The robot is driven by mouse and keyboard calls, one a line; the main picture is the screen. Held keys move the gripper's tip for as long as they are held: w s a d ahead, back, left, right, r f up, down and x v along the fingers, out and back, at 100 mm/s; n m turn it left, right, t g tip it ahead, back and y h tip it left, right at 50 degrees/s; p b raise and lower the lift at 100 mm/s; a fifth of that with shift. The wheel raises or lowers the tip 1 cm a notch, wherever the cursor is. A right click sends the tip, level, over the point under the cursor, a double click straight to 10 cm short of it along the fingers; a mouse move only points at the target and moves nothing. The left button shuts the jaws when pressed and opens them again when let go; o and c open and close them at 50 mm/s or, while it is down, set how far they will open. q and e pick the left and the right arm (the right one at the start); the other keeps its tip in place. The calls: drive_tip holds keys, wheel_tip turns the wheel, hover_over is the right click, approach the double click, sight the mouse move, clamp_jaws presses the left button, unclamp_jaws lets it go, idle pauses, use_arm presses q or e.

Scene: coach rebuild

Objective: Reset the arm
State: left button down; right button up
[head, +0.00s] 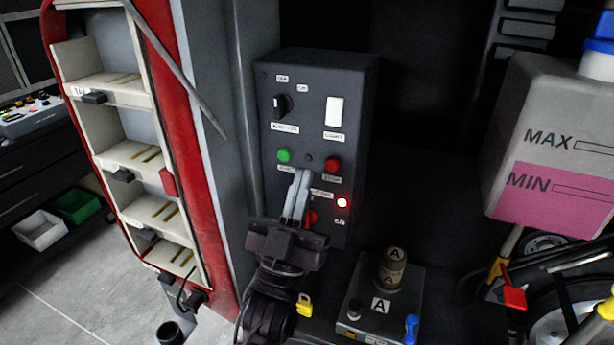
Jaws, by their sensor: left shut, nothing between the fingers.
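My left arm comes up from the bottom in the head view. Its gripper (301,178) is shut and empty, its fingers pointing up in front of the lower half of a dark control box (316,85). The fingertips are just below the green button (284,155) and the red button (332,164); whether they touch the panel I cannot tell. A red light (342,203) glows to the right of the fingers. A red part (311,217) is partly hidden behind the gripper. My right gripper is not in view.
A red-edged shelf rack (187,150) stands close on the left. A grey unit marked A (381,306) sits at the lower right. A tank with pink liquid (555,160) is at the far right. A yellow padlock (304,306) is beside my arm.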

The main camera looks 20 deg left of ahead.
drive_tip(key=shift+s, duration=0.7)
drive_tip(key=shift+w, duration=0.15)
